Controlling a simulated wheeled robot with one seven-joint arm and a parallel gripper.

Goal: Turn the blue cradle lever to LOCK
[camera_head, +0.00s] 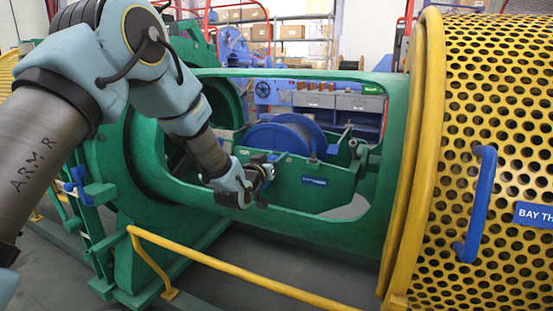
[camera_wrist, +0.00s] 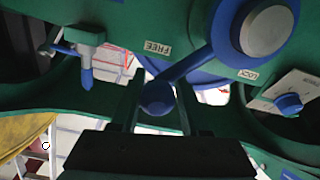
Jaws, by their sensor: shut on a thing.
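The blue cradle lever (camera_wrist: 192,65) shows in the wrist view. It runs from a round blue hub with a grey centre (camera_wrist: 266,30) down left to a ball knob. A FREE label (camera_wrist: 157,47) is left of the lever and a LOCK label (camera_wrist: 248,74) right of it, both upside down. The lever lies between the two labels. My gripper (camera_wrist: 160,104) has its fingers on either side of the knob and is shut on it. In the head view my gripper (camera_head: 262,178) is at the green cradle (camera_head: 315,183) inside the opening; the lever is hidden there.
The green frame (camera_head: 225,73) surrounds the opening where my arm reaches in. A blue spool (camera_head: 285,138) sits behind the cradle. A yellow rail (camera_head: 240,272) crosses in front. A perforated yellow guard (camera_head: 500,80) with a blue handle (camera_head: 479,205) stands at right.

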